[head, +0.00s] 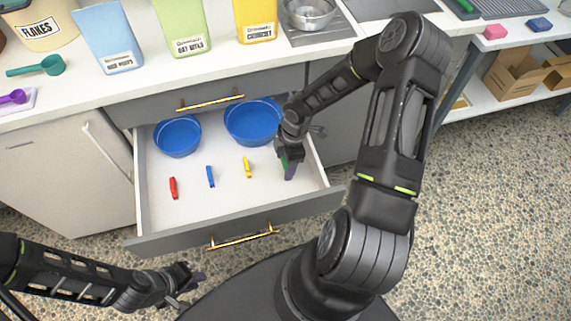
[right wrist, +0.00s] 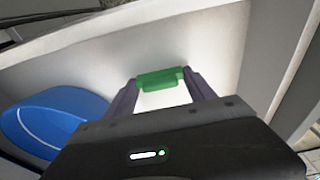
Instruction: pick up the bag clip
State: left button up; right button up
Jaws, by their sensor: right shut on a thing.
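A green bag clip (right wrist: 161,79) is between the two fingers of my right gripper (right wrist: 160,92) in the right wrist view. The right gripper is shut on it. In the head view my right gripper (head: 289,168) is at the right side of the open drawer, and only a bit of green shows there. A red clip (head: 173,188), a blue clip (head: 210,176) and a yellow clip (head: 247,167) lie apart on the drawer floor. My left gripper (head: 190,285) is in front of the drawer, low at the left; its fingers are too small to judge.
The open drawer (head: 153,222) also holds two blue bowls (head: 177,137) (head: 252,122) at its back. The counter above carries blue, green and yellow bins (head: 107,36) and a metal bowl (head: 309,13). The drawer's right wall is close beside my right gripper.

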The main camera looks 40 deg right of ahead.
jog(key=shift+r, duration=0.1)
notch_tip(320, 180, up, 10)
jog(key=shift+f+p, duration=0.1)
jog(key=shift+p, duration=0.3)
dwell(0.7)
